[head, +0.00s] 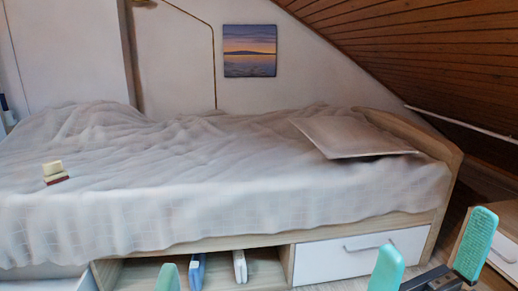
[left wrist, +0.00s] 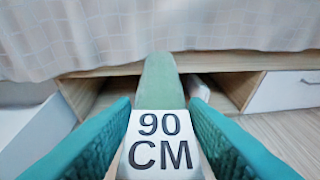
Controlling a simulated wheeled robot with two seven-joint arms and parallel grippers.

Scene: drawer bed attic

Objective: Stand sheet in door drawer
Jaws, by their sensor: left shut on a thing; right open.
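A muted green folded sheet (left wrist: 159,85) with a white end label reading "90 CM" is between the teal fingers of my left gripper (left wrist: 160,112), which is shut on it. The sheet points at the open compartment (left wrist: 98,90) under the bed; I cannot tell whether its far end is inside. Its top shows at the bottom edge of the head view (head: 168,278). In the compartment, a blue item (head: 196,271) and a white item (head: 240,266) stand on edge. My right gripper (head: 431,258) is open and empty, in front of the closed white drawer.
The closed white drawer (head: 345,258) lies right of the compartment. A white panel (left wrist: 30,135) juts out at the left. The bed (head: 230,190) overhangs with a draped cover, carrying a pillow (head: 350,136) and small blocks (head: 54,173). A low cabinet (head: 505,243) stands at the right.

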